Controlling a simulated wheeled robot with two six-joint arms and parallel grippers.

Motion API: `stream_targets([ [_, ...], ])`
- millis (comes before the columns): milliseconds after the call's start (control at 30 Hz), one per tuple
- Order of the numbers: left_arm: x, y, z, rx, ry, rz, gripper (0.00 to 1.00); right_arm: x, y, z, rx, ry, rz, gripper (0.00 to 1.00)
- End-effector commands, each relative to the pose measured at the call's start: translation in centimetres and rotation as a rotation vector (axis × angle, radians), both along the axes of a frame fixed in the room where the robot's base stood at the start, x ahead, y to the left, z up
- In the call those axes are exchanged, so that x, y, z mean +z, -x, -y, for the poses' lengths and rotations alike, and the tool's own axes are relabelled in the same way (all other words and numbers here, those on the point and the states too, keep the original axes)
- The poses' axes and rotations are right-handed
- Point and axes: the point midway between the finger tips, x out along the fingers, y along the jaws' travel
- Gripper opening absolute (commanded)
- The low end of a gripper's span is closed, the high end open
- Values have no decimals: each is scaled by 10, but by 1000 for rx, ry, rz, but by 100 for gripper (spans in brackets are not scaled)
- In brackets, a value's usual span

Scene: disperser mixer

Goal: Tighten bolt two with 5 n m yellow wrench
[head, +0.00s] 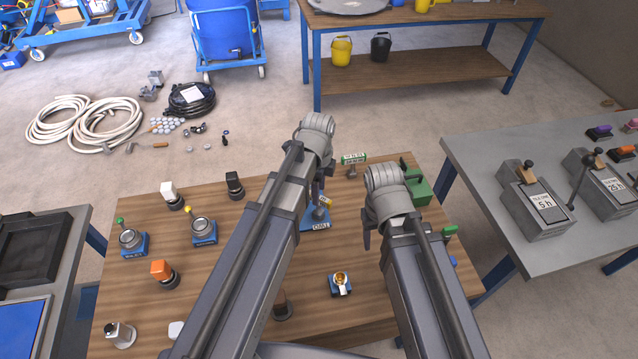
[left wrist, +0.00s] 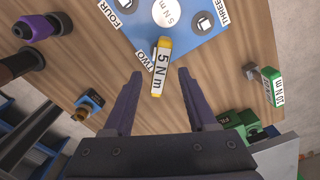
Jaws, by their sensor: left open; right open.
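The yellow 5 N m wrench (left wrist: 161,66) is beside the "TWO" label on the blue plate (left wrist: 195,42) in the left wrist view. In the head view the wrench (head: 326,202) and blue plate (head: 314,224) are partly hidden by my left arm. My left gripper (left wrist: 158,73) is open, with the wrench's labelled end between its fingers and gaps on both sides. The bolt under the wrench cannot be made out. My right gripper (head: 368,236) is over the table to the right of the plate, open and empty, its fingers mostly hidden.
A green 10 N m wrench (left wrist: 270,85) stands to the right; it also shows in the head view (head: 354,158). A green block (head: 418,188) is at the right edge. Several knobs and gauges fill the wooden table's (head: 135,195) left side. A grey table (head: 490,165) stands at right.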

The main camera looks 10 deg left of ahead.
Motion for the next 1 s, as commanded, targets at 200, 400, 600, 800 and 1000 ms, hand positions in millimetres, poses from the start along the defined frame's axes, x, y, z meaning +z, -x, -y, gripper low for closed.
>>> stream_targets([
  [200, 12, -1, -1, -238, -1, 4, 57, 12, 0, 0, 0, 0, 0, 57],
  [400, 11, -1, -1, -272, -2, 5, 57, 11, 0, 0, 0, 0, 0, 57],
  [600, 3, -1, -1, -269, -2, 5, 57, 3, 0, 0, 0, 0, 0, 57],
  [800, -17, -1, -1, -268, -2, 5, 57, -17, 0, 0, 0, 0, 0, 57],
  [1000, -43, -1, -1, -268, -2, 5, 57, -43, 0, 0, 0, 0, 0, 57],
])
